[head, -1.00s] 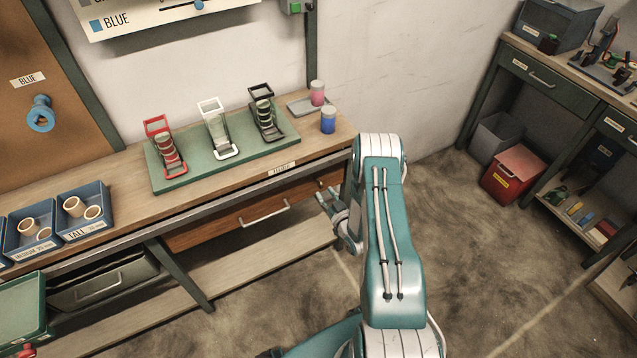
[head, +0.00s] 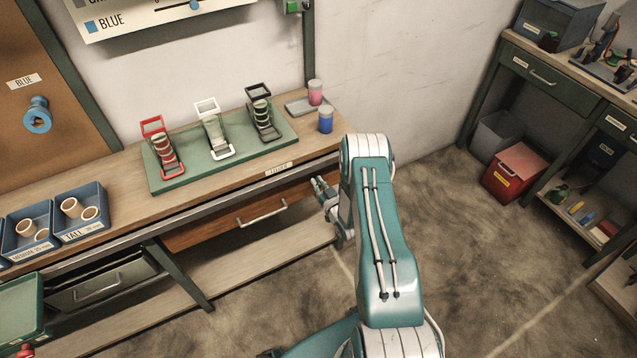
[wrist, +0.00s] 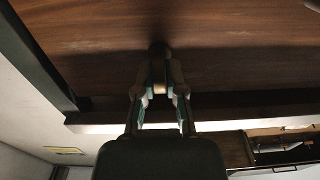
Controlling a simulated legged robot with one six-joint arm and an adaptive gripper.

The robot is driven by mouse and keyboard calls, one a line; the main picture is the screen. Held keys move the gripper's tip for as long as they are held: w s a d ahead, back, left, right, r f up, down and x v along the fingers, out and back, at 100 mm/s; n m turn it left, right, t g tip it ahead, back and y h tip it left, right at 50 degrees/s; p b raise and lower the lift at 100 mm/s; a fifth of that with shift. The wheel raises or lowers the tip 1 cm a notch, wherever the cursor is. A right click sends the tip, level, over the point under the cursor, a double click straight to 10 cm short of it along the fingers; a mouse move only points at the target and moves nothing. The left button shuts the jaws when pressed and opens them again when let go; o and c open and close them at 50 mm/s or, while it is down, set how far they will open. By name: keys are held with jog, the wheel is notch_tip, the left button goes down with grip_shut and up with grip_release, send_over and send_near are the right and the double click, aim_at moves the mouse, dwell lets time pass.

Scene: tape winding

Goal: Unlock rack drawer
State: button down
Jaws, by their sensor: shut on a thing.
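The rack drawer (head: 210,229) is a brown wooden front with a pale bar handle (head: 263,212), under the bench top at its right part. The drawer looks closed. In the wrist view the dark wood front (wrist: 90,70) fills the upper part. My gripper (head: 318,184) is at the drawer's right end. In the wrist view my gripper (wrist: 159,82) is shut on a small brass-coloured lock piece (wrist: 159,70), close against the wood. The fingers hide most of this piece, so I cannot tell whether it is turned.
The bench top (head: 110,168) carries a green board (head: 190,176) with red, white and black holders. A pink jar (head: 315,92) and a blue jar (head: 326,120) stand near its right end. A lower shelf (head: 270,255) runs below the drawer. Open floor (head: 450,240) lies to the right.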

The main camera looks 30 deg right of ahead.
jog(key=shift+m, duration=0.5)
jog(key=m, duration=0.3)
jog(key=shift+d+f+m, duration=0.15)
jog(key=shift+d+m, duration=0.05)
jog(key=shift+m, duration=0.2)
jog(key=shift+s+d+f+m, duration=0.1)
jog(key=shift+f+m, duration=0.05)
jog(key=shift+m, duration=2)
jog(key=shift+d+f+m, duration=0.1)
jog(key=shift+f+m, duration=0.05)
jog(key=shift+m, duration=2.05)
jog(key=shift+s+d+f+m, duration=0.1)
jog(key=shift+f+m, duration=0.05)
jog(key=shift+m, duration=2)
jog(key=c, duration=0.8)
grip_release()
jog(key=shift+f, duration=0.1)
jog(key=shift+c, duration=0.2)
jog(key=shift+o, duration=0.4)
jog(key=shift+w, duration=0.15)
